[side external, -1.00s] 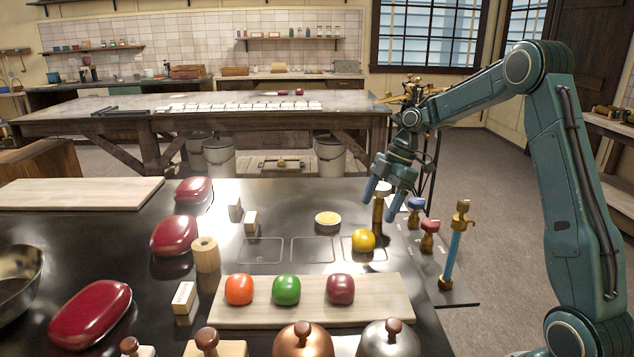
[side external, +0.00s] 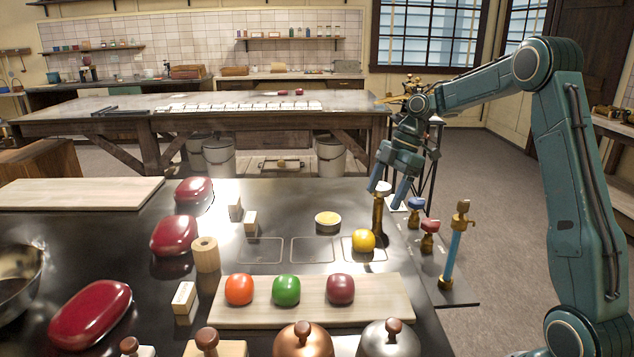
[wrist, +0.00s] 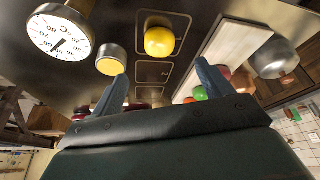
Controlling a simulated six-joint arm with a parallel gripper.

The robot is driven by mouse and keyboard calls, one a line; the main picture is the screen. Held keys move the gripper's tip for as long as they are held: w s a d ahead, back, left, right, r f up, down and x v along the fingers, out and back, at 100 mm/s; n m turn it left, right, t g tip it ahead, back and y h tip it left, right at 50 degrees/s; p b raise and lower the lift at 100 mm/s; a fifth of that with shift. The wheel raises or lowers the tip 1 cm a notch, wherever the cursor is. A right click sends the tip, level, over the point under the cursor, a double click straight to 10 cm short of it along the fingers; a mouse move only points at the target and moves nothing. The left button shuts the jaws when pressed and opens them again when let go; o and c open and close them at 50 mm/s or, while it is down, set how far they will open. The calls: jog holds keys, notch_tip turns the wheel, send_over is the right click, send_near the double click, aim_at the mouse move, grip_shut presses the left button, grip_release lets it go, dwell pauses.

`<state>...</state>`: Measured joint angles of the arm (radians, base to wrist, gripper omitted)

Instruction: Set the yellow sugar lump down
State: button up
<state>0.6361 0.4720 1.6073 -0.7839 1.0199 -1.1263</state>
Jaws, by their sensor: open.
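The yellow sugar lump (side external: 363,240) rests on the dark table, on the rightmost of three outlined squares (side external: 312,250). In the wrist view the yellow lump (wrist: 159,41) lies beyond my fingertips, apart from them. My gripper (side external: 388,190) is open and empty above the table's right side, by a brass post with a pale round top (side external: 383,187). Its two blue fingers (wrist: 160,80) are spread in the wrist view, with nothing between them.
A pale board (side external: 385,300) in front holds orange (side external: 239,289), green (side external: 286,290) and maroon (side external: 340,289) lumps. A round tin with a yellow top (side external: 328,220) stands behind the squares. A dial gauge (wrist: 59,34) and valves with blue and red knobs (side external: 428,228) are at the right edge.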

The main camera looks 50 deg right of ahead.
jog(key=s+a+r+m+t+h, duration=0.1)
jog(key=s+a+r+m+h, duration=0.1)
jog(key=s+a+r+m, duration=0.65)
jog(key=s+a+m+t+h, duration=0.1)
jog(key=s+a, duration=0.3)
jog(key=s, duration=0.4)
jog(key=s+a+f+m+t+h, duration=0.1)
jog(key=s+a+m, duration=0.3)
jog(key=s, duration=0.4)
jog(key=shift+s+a+t, duration=0.3)
jog(key=shift+t, duration=0.2)
